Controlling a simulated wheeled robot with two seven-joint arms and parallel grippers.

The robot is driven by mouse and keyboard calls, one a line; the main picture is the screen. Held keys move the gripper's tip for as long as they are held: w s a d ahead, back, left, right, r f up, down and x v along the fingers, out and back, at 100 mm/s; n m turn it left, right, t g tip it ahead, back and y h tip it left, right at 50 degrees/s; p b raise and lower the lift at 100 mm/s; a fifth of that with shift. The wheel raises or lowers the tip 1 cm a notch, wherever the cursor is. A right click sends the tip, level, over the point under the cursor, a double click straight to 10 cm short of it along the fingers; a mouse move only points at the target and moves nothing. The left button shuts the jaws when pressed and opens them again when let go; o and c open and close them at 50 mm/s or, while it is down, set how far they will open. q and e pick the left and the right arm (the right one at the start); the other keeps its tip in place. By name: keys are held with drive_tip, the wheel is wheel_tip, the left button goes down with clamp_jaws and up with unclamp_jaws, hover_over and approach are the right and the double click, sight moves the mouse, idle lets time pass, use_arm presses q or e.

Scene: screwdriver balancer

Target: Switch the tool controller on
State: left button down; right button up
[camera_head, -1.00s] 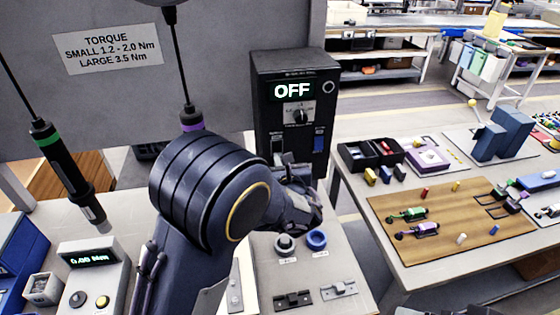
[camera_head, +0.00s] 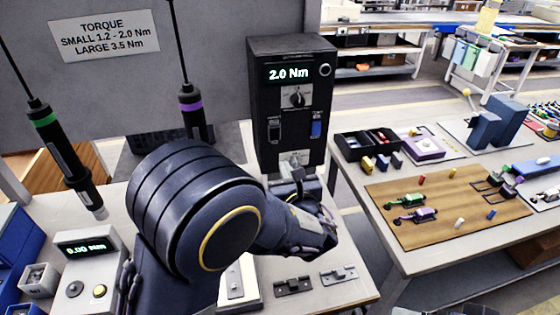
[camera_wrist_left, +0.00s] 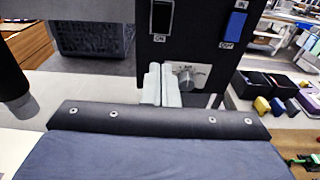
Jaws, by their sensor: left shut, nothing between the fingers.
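The tool controller (camera_head: 259,90) is a black box standing at the back of the bench, its display (camera_head: 290,73) lit with "2.0 Nm". A dial (camera_head: 297,97) sits below the display. Lower down are a black switch (camera_head: 275,130) at left and a blue switch (camera_head: 316,129) at right. My left gripper (camera_wrist_left: 163,84) is shut and empty, in front of the controller's lower face, below both switches and beside a small silver knob (camera_wrist_left: 187,78). My right gripper is not seen.
A green-banded screwdriver (camera_head: 65,155) and a purple-banded one (camera_head: 191,108) hang left of the controller. A torque meter (camera_head: 88,265) reading 0.00 Nm stands at front left. A side table at right holds a wooden board (camera_head: 440,230) with parts.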

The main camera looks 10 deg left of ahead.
use_arm(q)
drive_tip(key=v, duration=0.3)
drive_tip(key=f+v, duration=0.1)
drive_tip(key=v, duration=0.1)
drive_tip(key=shift+s+b, duration=0.1)
drive_tip(key=shift+b, duration=0.25)
drive_tip(key=shift+r, duration=0.1)
drive_tip(key=s+a+f+n+g+y, duration=0.1)
drive_tip(key=s+a+n+g, duration=0.15)
drive_tip(key=a+n, duration=0.2)
drive_tip(key=s+a+f+n+g, duration=0.2)
drive_tip(key=a+n+g, duration=0.1)
drive_tip(key=a, duration=0.3)
drive_tip(key=s+a+f+n+g+y, duration=0.1)
drive_tip(key=s+a+n+g, duration=0.15)
drive_tip(key=a+n, duration=0.2)
drive_tip(key=s+a+f+n+g+h, duration=0.2)
drive_tip(key=s+a+n+g+h, duration=0.3)
drive_tip(key=s, duration=0.3)
drive_tip(key=s+d+r+n+t+h, duration=0.1)
drive_tip(key=s+d+n+h, duration=0.2)
drive_tip(key=s+n, duration=0.2)
drive_tip(key=s+d+r+n+t+h, duration=0.2)
drive_tip(key=s+n+h, duration=0.2)
drive_tip(key=n, duration=0.7)
drive_tip(key=shift+s+d, duration=0.4)
drive_tip(key=shift+s, duration=0.55)
